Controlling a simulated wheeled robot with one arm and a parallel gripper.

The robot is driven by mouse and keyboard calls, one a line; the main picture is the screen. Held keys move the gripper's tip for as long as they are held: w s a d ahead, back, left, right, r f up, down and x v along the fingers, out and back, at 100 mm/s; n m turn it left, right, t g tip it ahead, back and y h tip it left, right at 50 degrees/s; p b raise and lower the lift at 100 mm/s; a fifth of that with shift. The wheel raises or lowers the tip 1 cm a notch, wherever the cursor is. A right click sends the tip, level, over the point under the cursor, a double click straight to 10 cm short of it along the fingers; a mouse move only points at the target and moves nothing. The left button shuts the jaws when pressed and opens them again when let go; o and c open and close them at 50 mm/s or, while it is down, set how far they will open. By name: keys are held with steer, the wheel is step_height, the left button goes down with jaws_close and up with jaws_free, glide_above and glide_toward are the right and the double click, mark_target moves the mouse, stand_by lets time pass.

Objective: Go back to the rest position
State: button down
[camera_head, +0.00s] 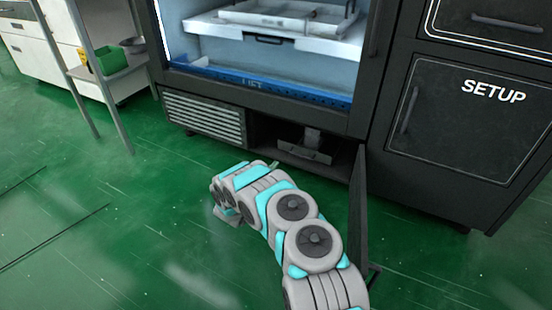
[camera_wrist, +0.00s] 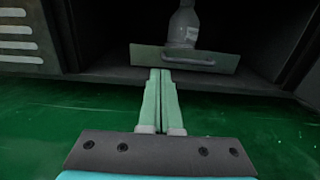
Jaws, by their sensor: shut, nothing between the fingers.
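My arm (camera_head: 312,240) reaches forward over the green floor in the head view. My gripper (camera_wrist: 160,76) is shut and empty, its two pale green fingers side by side in the wrist view. It points at the open low compartment (camera_wrist: 105,70) of the machine. Inside, a clear bottle (camera_wrist: 184,25) stands upright behind a grey panel with a handle (camera_wrist: 190,61). The fingertips appear just in front of this panel; whether they touch it I cannot tell. In the head view my arm's end hides most of the gripper.
The compartment's dark door (camera_head: 358,215) stands open, close to my arm's right side. A vented grille (camera_head: 205,117) is left of the opening. Above are a blue lift ledge (camera_head: 255,86) and white tray (camera_head: 285,22). Black SETUP cabinets (camera_head: 465,130) stand right.

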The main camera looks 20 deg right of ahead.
steer(key=s+d+r+m+g+h, duration=0.2)
steer(key=s+d+r+m+g, duration=0.25)
steer(key=r, duration=0.45)
steer(key=s+d+r+m+g+h, duration=0.2)
steer(key=s+d+r+m+g, duration=0.25)
steer(key=r, duration=0.45)
steer(key=s+r+m+g+y, duration=0.1)
steer(key=s+r+m+g, duration=0.3)
steer(key=s, duration=0.5)
steer(key=s+r+m+g+y, duration=0.1)
steer(key=s+r+m+y, duration=0.15)
steer(key=s+r, duration=0.55)
steer(key=s+a+r+m+g+y, duration=0.1)
steer(key=s+a+m+y, duration=0.25)
steer(key=s, duration=0.55)
steer(key=s+a+m+g+y, duration=0.1)
steer(key=s+a+m+y, duration=0.15)
steer(key=s+a, duration=0.4)
steer(key=s+a+m+t+y, duration=0.2)
steer(key=s+a+y, duration=0.2)
steer(key=s+a, duration=0.5)
steer(key=s+a+m+t+y, duration=0.15)
steer(key=s+a+y, duration=0.45)
steer(key=a, duration=0.6)
step_height(320, 180, up, 12)
steer(key=s+h+p, duration=0.1)
steer(key=p, duration=1.1)
steer(key=shift+d+f+m, duration=0.2)
steer(key=shift+d+m, duration=0.1)
